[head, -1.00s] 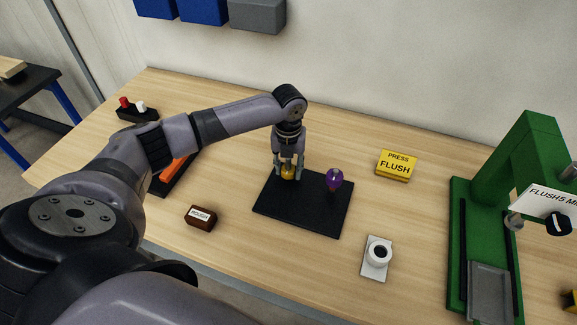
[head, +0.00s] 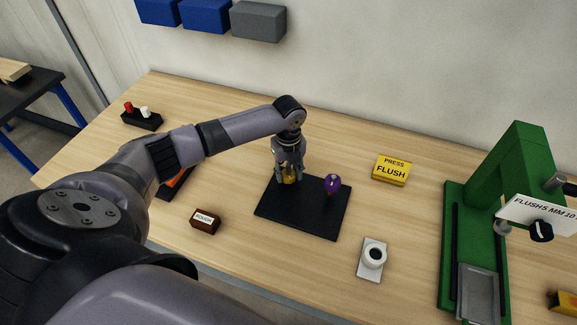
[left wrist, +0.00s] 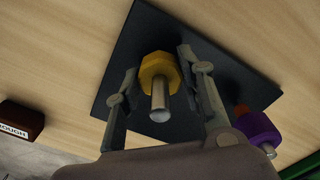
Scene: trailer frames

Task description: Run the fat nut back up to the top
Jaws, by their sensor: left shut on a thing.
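A black plate (head: 290,220) lies on the wooden bench and bears two upright studs. A yellow hex nut (head: 289,177) is around the left stud; in the left wrist view the nut (left wrist: 160,70) sits low toward the plate, with the bare silver stud end (left wrist: 160,107) sticking out past it. My left gripper (head: 289,174) points down over this stud, its fingers on either side of the yellow nut and shut on it. My right gripper is not in view.
A brown ROUGH block (head: 205,221), a white pad with a ring (head: 372,262) and a yellow PRESS FLUSH block (head: 391,170) stand around the plate. A green press (head: 480,235) stands at right. Bench between them is clear.

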